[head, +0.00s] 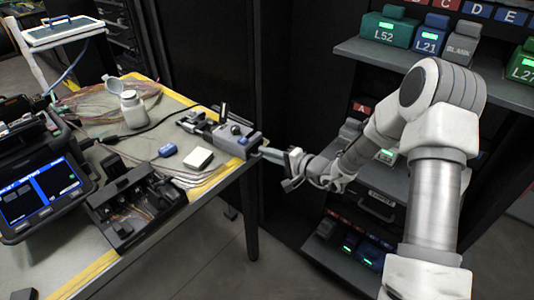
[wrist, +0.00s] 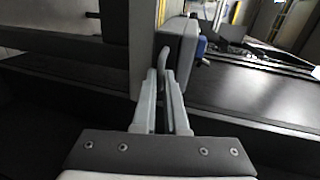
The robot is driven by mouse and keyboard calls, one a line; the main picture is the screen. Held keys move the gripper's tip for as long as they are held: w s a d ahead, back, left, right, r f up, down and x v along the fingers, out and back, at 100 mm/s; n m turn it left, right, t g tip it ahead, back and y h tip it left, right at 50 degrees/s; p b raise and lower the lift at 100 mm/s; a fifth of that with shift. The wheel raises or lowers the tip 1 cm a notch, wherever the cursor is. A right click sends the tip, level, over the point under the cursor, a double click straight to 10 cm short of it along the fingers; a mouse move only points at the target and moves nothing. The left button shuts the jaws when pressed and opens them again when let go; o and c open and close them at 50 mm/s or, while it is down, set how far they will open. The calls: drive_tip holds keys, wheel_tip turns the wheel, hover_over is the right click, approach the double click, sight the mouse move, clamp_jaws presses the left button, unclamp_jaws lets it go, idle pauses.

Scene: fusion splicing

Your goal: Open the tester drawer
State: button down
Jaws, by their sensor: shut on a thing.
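A small grey box (head: 240,141) with a blue part on its end sits at the right edge of the table, and it looks like the tester. It also shows in the wrist view (wrist: 178,42), with a pale upright panel (wrist: 143,40) beside it. My gripper (head: 268,153) reaches in from the right, level with the box's end. In the wrist view my gripper (wrist: 164,82) is shut on a thin, curved grey handle (wrist: 163,57) in front of the box. The drawer itself is mostly hidden, and I cannot tell how far out it is.
The table (head: 215,187) holds a splicer with a lit screen (head: 45,190), an open black case (head: 135,205), a white bottle (head: 132,108) and coiled cables. Shelves (head: 460,82) with labelled boxes stand on the right. Floor is clear below my gripper.

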idle(0.4)
drive_tip(key=s+d+b, duration=0.2)
drive_tip(key=s+d, duration=0.2)
drive_tip(key=d, duration=0.2)
drive_tip(key=shift+d, duration=0.35)
drive_tip(key=c, duration=0.9)
unclamp_jaws()
drive_tip(key=shift+c, duration=0.2)
drive_tip(key=shift+s, duration=0.15)
drive_tip(key=p+v, duration=0.2)
drive_tip(key=v, duration=1.5)
drive_tip(key=shift+s, duration=0.15)
